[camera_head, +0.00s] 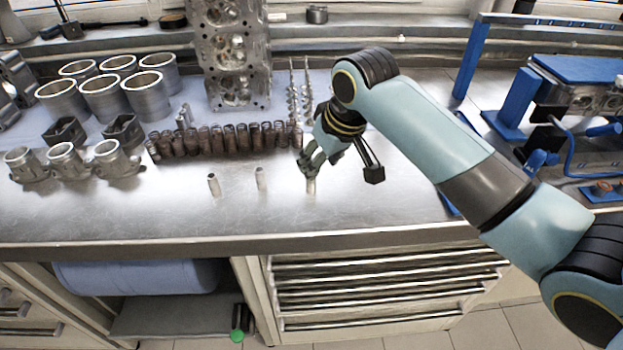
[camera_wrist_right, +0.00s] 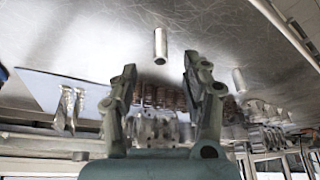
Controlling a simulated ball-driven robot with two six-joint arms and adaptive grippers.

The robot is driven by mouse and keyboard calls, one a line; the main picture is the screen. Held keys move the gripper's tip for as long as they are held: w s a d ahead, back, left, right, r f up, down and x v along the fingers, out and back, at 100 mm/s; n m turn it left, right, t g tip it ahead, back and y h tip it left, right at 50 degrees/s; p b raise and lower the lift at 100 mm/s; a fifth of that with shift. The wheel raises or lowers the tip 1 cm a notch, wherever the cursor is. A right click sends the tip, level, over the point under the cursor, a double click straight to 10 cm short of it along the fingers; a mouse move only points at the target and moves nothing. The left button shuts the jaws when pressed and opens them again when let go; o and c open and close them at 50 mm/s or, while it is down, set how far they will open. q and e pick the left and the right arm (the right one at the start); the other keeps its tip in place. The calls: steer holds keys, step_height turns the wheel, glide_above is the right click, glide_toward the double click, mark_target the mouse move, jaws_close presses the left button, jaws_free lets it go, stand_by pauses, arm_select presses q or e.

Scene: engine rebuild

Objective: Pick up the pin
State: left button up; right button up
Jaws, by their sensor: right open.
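Three small silvery pins stand apart on the metal bench top: a left pin (camera_head: 213,185), a middle pin (camera_head: 261,178) and a right pin (camera_head: 311,187). My right gripper (camera_head: 308,170) is low over the bench at the right pin, whose upper part it partly hides. In the right wrist view my gripper (camera_wrist_right: 160,72) is open and empty, and a pin (camera_wrist_right: 160,45) shows centred just beyond its fingertips, apart from both fingers. Another pin (camera_wrist_right: 239,80) stands off to the right there. My left gripper is not in view.
A row of dark brown cylindrical parts (camera_head: 215,140) stands behind the pins. Cylinder liners (camera_head: 105,95), pistons (camera_head: 65,160) and an engine head (camera_head: 232,55) are at the left and back. Blue fixtures (camera_head: 515,105) stand right. The bench front is clear.

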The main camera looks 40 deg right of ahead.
steer(key=x, duration=0.7)
steer(key=shift+w+f+p, duration=0.25)
steer(key=shift+w+p, duration=0.05)
steer(key=shift+w, duration=0.2)
steer(key=shift+c, duration=0.2)
jaws_close()
